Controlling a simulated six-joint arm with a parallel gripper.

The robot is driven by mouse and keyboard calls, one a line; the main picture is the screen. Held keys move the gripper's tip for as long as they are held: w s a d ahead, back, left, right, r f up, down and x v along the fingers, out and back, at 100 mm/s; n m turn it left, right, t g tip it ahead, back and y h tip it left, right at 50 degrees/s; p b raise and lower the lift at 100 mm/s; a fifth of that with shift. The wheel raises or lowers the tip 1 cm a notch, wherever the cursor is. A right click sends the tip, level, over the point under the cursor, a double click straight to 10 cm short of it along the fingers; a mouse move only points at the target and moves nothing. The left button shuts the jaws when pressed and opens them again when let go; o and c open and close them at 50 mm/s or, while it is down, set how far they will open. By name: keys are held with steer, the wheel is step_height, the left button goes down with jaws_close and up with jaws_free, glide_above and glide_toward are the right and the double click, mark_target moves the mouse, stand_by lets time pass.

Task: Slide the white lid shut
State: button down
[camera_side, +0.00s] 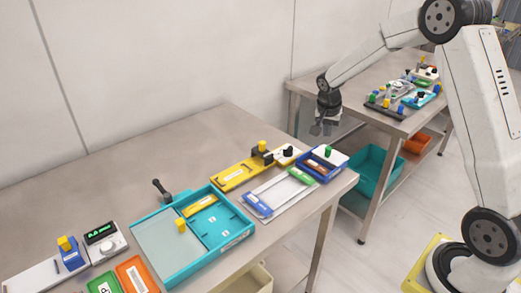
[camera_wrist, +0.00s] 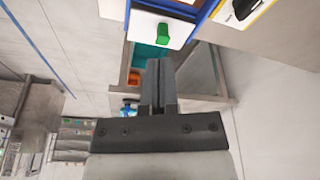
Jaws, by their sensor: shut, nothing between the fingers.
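The white lid (camera_side: 336,158) has a green knob (camera_side: 327,151) and sits on the right part of a small blue box (camera_side: 308,170) near the far right corner of the table. The left part of the box is uncovered, and something brownish shows inside. The lid (camera_wrist: 143,23) and its green knob (camera_wrist: 163,34) also show at the top of the wrist view, with a blue box wall (camera_wrist: 207,14) beside it. My gripper (camera_side: 320,131) is shut and empty. It hangs above and behind the lid, apart from it. The wrist view shows its fingers (camera_wrist: 159,66) together.
Left of the box lie a grey tray (camera_side: 279,196) with blue and green blocks and a yellow slide fixture (camera_side: 238,175). A large teal tray (camera_side: 226,243) fills the middle table. A second table (camera_side: 368,73) with several fixtures stands behind. The air around my gripper is clear.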

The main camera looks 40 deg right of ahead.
steer(key=w+d+f+m+g+h, duration=0.1)
steer(key=d+m, duration=0.3)
steer(key=d, duration=0.5)
steer(key=shift+w+m, duration=0.4)
steer(key=shift+w, duration=0.15)
steer(key=shift+d+f, duration=0.15)
glide_toward(334, 153)
steer(key=d+f, duration=0.2)
steer(key=f, duration=0.1)
steer(key=d+f, duration=0.1)
steer(key=f, duration=0.1)
steer(key=shift+d+f, duration=0.2)
steer(key=shift+d, duration=0.1)
steer(key=shift+a, duration=0.95)
steer(key=a, duration=0.8)
steer(key=shift+a, duration=0.25)
